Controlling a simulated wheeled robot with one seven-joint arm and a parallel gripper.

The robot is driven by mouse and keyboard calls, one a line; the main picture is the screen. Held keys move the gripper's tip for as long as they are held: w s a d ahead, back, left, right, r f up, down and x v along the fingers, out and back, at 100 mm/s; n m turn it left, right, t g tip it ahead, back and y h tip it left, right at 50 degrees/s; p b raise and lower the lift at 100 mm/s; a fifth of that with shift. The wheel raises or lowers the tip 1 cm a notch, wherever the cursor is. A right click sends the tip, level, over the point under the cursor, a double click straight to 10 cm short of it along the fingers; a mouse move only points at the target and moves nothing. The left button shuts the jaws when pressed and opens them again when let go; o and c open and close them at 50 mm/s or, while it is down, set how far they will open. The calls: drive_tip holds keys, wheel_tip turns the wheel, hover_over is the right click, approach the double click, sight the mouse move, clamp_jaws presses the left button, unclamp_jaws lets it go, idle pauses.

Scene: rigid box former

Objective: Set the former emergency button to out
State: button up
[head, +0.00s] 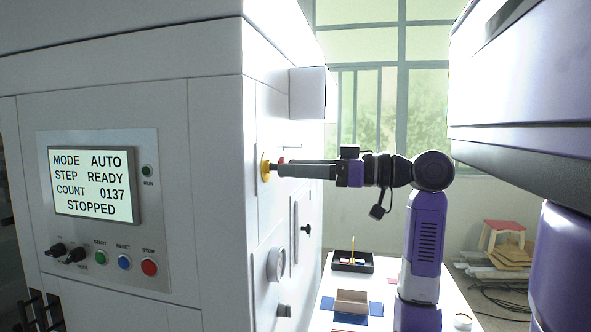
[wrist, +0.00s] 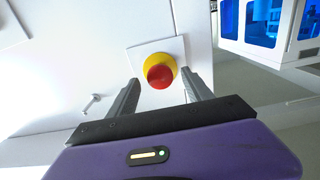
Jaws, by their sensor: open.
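The emergency button has a red cap (wrist: 160,76) on a yellow base (wrist: 152,62), mounted on a pale plate on the former's side wall. In the head view its yellow base (head: 265,167) shows at the wall, with the red cap mostly hidden by my gripper (head: 282,168). My gripper reaches the button from the right, its fingers pointing at the wall. In the wrist view my gripper (wrist: 163,92) is open, with one finger on each side of the red cap and gaps between. I cannot tell whether the cap is pressed in or out.
The former's front panel carries a screen (head: 92,185) reading AUTO, READY, 0137, STOPPED. A grey box (head: 308,94) juts out above the button. Knobs (head: 277,264) sit below it. A table (head: 330,318) with a black tray (head: 352,262) stands below my arm.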

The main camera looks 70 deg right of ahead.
drive_tip(key=s+b, duration=0.2)
drive_tip(key=s, duration=0.5)
drive_tip(key=shift+s+d, duration=0.15)
drive_tip(key=shift+d, duration=0.1)
idle(0.3)
